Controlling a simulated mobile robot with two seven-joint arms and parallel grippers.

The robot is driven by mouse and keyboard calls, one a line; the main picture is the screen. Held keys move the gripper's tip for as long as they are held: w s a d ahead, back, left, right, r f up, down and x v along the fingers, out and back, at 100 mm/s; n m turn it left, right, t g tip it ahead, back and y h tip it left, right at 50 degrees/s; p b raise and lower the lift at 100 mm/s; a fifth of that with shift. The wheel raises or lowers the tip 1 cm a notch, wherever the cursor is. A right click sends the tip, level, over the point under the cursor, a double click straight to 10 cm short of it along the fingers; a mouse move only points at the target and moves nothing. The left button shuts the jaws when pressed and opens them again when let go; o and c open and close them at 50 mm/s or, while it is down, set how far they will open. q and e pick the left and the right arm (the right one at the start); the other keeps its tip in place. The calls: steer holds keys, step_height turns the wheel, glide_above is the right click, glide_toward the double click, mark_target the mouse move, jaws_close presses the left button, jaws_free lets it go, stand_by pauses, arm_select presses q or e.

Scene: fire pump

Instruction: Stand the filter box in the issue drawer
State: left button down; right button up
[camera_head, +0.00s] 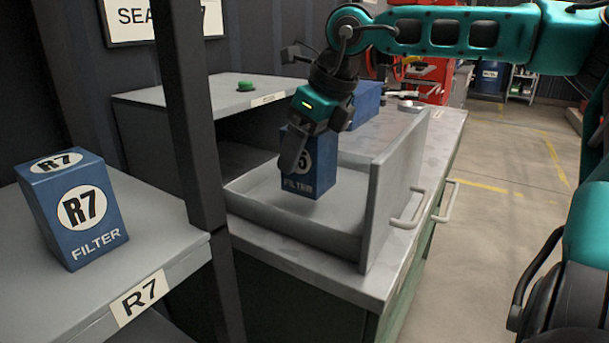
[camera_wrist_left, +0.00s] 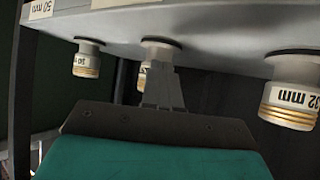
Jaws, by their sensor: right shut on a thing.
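My right gripper (camera_head: 308,128) is shut on a blue filter box (camera_head: 313,172), gripping it from above. The box is upright inside the open issue drawer (camera_head: 300,229). Its base looks at or very near the drawer floor; I cannot tell if it touches. The gripper hides much of its top and part of its round white label; "FILTER" is readable below. Another blue filter box, marked R7 (camera_head: 85,212), stands on the left shelf. My left gripper (camera_wrist_left: 162,75) shows in the left wrist view with its fingers together, below a grey shelf.
A dark post (camera_head: 195,130) stands between the R7 shelf (camera_head: 140,298) and the drawer. The drawer's high front panel (camera_head: 393,190) has a handle. A blue block (camera_head: 366,104) sits behind the gripper. Several fittings, one marked 32 mm (camera_wrist_left: 291,95), hang near my left gripper.

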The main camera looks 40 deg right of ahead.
mark_target(306, 167)
arm_select(q)
steer(key=shift+d+f+b, duration=0.1)
steer(key=shift+f+b, duration=0.3)
steer(key=shift+f, duration=0.15)
arm_select(e)
step_height(306, 167, down, 4)
steer(key=shift+f, duration=0.1)
arm_select(q)
steer(key=shift+w+r, duration=0.1)
steer(key=shift+r, duration=0.1)
steer(key=shift+d, duration=0.1)
steer(key=shift+w, duration=0.1)
arm_select(e)
steer(key=o, duration=1.3)
steer(key=shift+f, duration=0.1)
arm_select(q)
steer(key=shift+r, duration=0.15)
steer(key=shift+r, duration=0.1)
arm_select(e)
steer(key=shift+s+r, duration=0.1)
steer(key=shift+r, duration=0.4)
arm_select(q)
steer(key=shift+s+a+r+p, duration=0.2)
steer(key=shift+r+p, duration=0.6)
steer(key=shift+p, duration=0.45)
arm_select(e)
steer(key=v, duration=1.1)
steer(key=shift+d+r, duration=0.1)
